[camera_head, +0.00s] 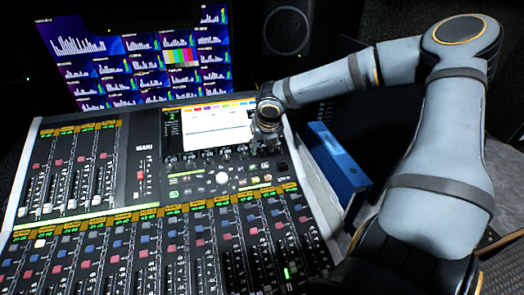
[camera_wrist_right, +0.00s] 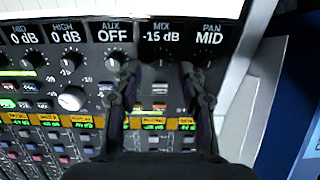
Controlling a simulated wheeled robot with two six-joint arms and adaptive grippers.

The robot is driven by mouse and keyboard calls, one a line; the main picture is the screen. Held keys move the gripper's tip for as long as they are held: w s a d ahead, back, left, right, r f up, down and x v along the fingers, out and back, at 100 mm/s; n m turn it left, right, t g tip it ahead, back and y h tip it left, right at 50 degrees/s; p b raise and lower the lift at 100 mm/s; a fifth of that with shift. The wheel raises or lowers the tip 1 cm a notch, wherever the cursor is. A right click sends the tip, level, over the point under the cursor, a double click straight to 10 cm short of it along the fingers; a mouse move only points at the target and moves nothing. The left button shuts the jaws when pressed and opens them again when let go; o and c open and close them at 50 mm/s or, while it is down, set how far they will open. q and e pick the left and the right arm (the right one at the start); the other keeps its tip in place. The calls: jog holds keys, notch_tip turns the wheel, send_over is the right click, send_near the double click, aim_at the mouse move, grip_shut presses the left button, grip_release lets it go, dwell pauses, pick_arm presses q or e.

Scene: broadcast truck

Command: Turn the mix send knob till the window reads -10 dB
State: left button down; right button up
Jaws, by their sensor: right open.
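The mix send knob (camera_wrist_right: 159,58) is a small dark knob under the console screen in the right wrist view. The window above it, labelled MIX (camera_wrist_right: 161,34), reads -15 dB. My right gripper (camera_wrist_right: 160,74) is open, with one finger on each side of the mix knob's column; the knob shows between the tips, and no contact is visible. In the head view my right gripper (camera_head: 266,130) is over the right end of the knob row and hides the knobs beneath it. My left gripper is not in view.
The AUX knob (camera_wrist_right: 117,60), its window reading OFF, and the PAN knob (camera_wrist_right: 203,58), reading MID, flank the mix knob closely. A white trackball (camera_head: 222,177) and buttons lie below. A blue binder-like object (camera_head: 338,165) stands right of the console. Monitors (camera_head: 135,58) stand behind.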

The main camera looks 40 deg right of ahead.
jog(key=shift+w+d+f, duration=0.15)
jog(key=shift+f, duration=0.65)
jog(key=shift+w+f, duration=0.1)
jog(key=shift+w, duration=0.05)
jog(key=c, duration=0.8)
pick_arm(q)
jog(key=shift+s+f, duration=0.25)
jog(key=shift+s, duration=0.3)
pick_arm(e)
grip_shut()
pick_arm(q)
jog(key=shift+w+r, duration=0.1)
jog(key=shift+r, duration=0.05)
pick_arm(e)
jog(key=shift+m+p, duration=0.8)
jog(key=shift+m, duration=0.4)
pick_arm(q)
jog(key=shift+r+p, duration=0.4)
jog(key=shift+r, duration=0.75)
pick_arm(e)
jog(key=shift+m, duration=1.6)
